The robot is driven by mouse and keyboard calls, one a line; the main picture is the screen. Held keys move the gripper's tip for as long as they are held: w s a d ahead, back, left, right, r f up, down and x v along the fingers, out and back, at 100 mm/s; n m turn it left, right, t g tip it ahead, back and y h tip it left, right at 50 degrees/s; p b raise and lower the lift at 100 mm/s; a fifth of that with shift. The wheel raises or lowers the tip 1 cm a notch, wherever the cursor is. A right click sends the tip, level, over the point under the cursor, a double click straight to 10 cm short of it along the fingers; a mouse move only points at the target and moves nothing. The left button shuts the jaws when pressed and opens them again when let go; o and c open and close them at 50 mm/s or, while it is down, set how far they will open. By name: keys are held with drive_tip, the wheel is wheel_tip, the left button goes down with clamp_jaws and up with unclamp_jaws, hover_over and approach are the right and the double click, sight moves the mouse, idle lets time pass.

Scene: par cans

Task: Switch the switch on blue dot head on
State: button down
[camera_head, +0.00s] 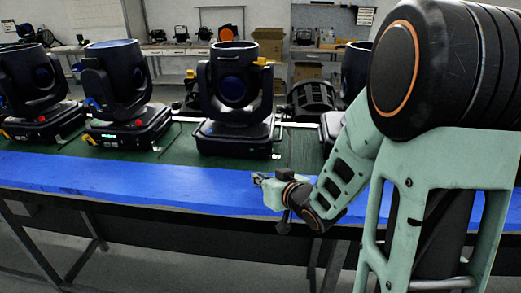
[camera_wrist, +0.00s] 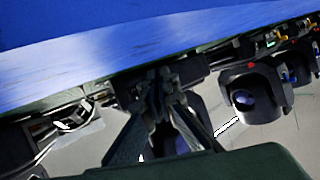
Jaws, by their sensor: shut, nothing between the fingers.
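Several black moving heads stand in a row on the green table top. The second head from the left (camera_head: 118,78) has a small blue patch on its left side. The far-left head (camera_head: 32,82) has small yellow and red marks. The middle head (camera_head: 236,85) has a yellow mark at its upper right. I cannot make out which switch is meant. My gripper (camera_head: 257,180) is shut and empty over the blue front strip, in front of and below the middle head's base. In the wrist view my gripper (camera_wrist: 162,82) points towards a dark base, partly hidden behind the fingers.
The blue strip (camera_head: 120,177) runs along the table's front edge. In the tilted wrist view another head (camera_wrist: 258,92) shows at right. Another head (camera_head: 355,68) is partly hidden by my arm. Cables lie between the bases. Boxes and shelves stand far behind.

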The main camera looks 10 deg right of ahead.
sight(262, 151)
drive_tip(key=shift+w+d+r+p, duration=0.2)
drive_tip(key=shift+w+d+p, duration=0.25)
drive_tip(key=shift+w, duration=0.95)
drive_tip(key=shift+w+d+r+p, duration=0.2)
drive_tip(key=shift+w+d+p, duration=0.25)
drive_tip(key=shift+w, duration=0.95)
drive_tip(key=shift+w+d+r+p, duration=0.25)
drive_tip(key=shift+w+d, duration=0.25)
drive_tip(key=shift+w, duration=0.9)
drive_tip(key=shift+w, duration=0.1)
drive_tip(key=shift+w+d, duration=0.1)
drive_tip(key=shift+w, duration=0.2)
drive_tip(key=shift+w+d+r+p, duration=0.1)
drive_tip(key=shift+w+p, duration=0.2)
drive_tip(key=shift+s, duration=0.1)
drive_tip(key=shift+s+a, duration=0.2)
drive_tip(key=shift+s, duration=0.45)
